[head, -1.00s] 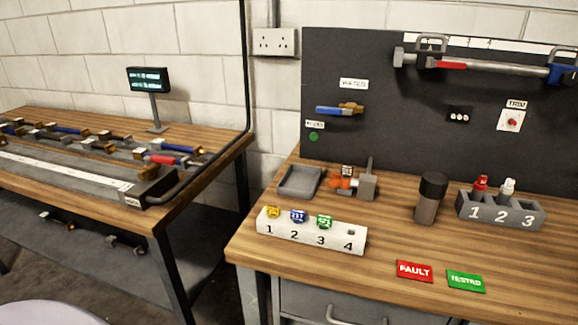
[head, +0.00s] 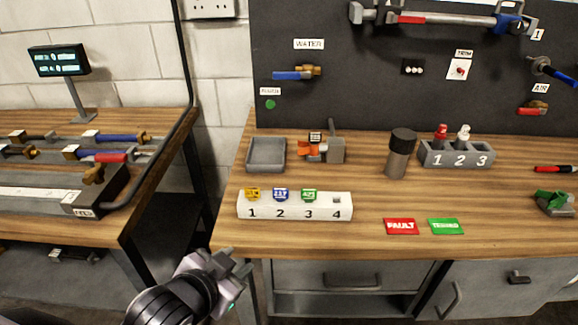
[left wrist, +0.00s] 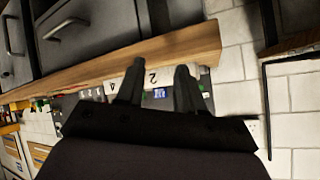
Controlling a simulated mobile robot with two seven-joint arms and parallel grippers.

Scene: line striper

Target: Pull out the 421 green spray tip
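The green spray tip (head: 309,194) sits in position 3 of the white numbered holder (head: 270,212) on the wooden bench. A yellow tip (head: 252,194) is in position 1 and a blue tip (head: 280,194) in position 2; position 4 holds no tip. My left gripper (head: 238,272) is open and empty, in front of the bench edge, below and left of the holder. In the left wrist view my left gripper (left wrist: 158,80) has its fingers apart, with the blue tip (left wrist: 160,93) showing between them; the green tip cannot be made out there. My right gripper is not in view.
Behind the holder are a grey tray (head: 266,155) and an orange-and-grey fixture (head: 322,150). A dark cylinder (head: 400,153) and a grey numbered rack (head: 456,154) stand to the right. FAULT (head: 401,226) and TESTED (head: 446,226) cards lie flat. Bench between holder and cylinder is clear.

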